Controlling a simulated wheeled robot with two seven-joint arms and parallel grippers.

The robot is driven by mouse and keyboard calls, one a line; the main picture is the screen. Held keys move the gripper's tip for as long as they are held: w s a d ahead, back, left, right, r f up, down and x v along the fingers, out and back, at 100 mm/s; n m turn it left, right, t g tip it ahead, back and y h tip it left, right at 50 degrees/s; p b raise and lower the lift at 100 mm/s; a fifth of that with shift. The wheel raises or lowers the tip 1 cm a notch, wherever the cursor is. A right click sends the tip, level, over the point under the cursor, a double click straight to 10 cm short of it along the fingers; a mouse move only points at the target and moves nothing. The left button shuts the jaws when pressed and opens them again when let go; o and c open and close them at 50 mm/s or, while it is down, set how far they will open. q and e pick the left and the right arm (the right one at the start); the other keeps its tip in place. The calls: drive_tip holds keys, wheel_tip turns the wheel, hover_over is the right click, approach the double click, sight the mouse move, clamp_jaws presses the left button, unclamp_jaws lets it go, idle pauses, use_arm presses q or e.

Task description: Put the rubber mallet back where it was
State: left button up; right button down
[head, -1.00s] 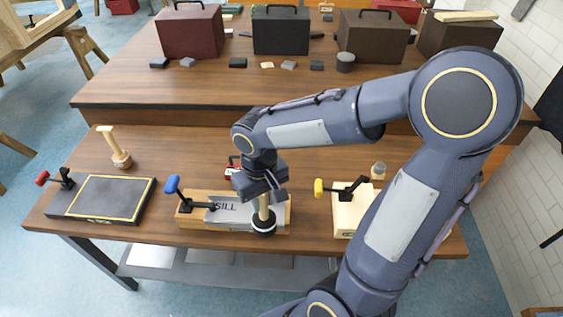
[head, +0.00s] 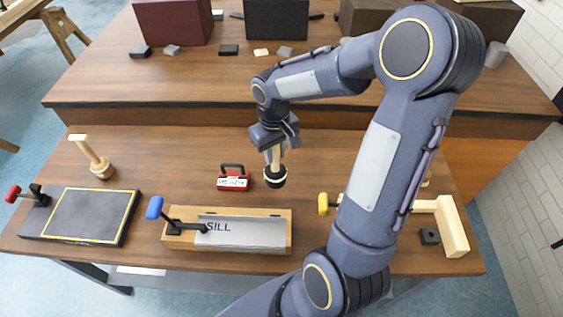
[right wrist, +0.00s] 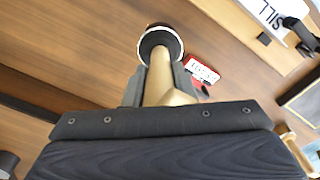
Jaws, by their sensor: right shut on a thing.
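The rubber mallet (head: 275,178) has a pale wooden handle and a dark head with a white band. My right gripper (head: 273,142) is shut on its handle and holds it head down, behind the SILL fixture. Whether the head touches the table cannot be told. In the right wrist view the mallet (right wrist: 160,62) runs away from between the fingers, head at the far end. My left gripper is not in view.
The SILL fixture (head: 180,240) with a blue-handled clamp stands in front. A red labelled block (head: 233,181) is just left of the mallet. A wooden mallet-like tool (head: 98,165) and a black framed board (head: 85,213) are at left. A wooden bracket (head: 453,230) is at right.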

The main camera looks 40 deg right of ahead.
drive_tip(key=w+d+f+b, duration=0.2)
drive_tip(key=d+f+b, duration=0.2)
drive_tip(key=f, duration=0.5)
drive_tip(key=shift+b, duration=0.5)
drive_tip(key=c, duration=1.2)
unclamp_jaws()
drive_tip(key=shift+w, duration=0.1)
wheel_tip(320, 180, up, 13)
drive_tip(key=p, duration=0.9)
drive_tip(key=s+a+r+t+y, duration=0.1)
drive_tip(key=s+a+r+t, duration=0.1)
drive_tip(key=s, duration=0.4)
drive_tip(key=s+a+r+t+y, duration=0.1)
drive_tip(key=s+a+r, duration=0.3)
drive_tip(key=s+a, duration=0.2)
drive_tip(key=s+a+r+t+y, duration=0.1)
drive_tip(key=s+a+r+t, duration=0.1)
drive_tip(key=s+a, duration=0.4)
drive_tip(key=shift+a+r+m+t+y, duration=0.15)
drive_tip(key=shift+r+m+t+y, duration=0.2)
drive_tip(key=shift+r, duration=0.2)
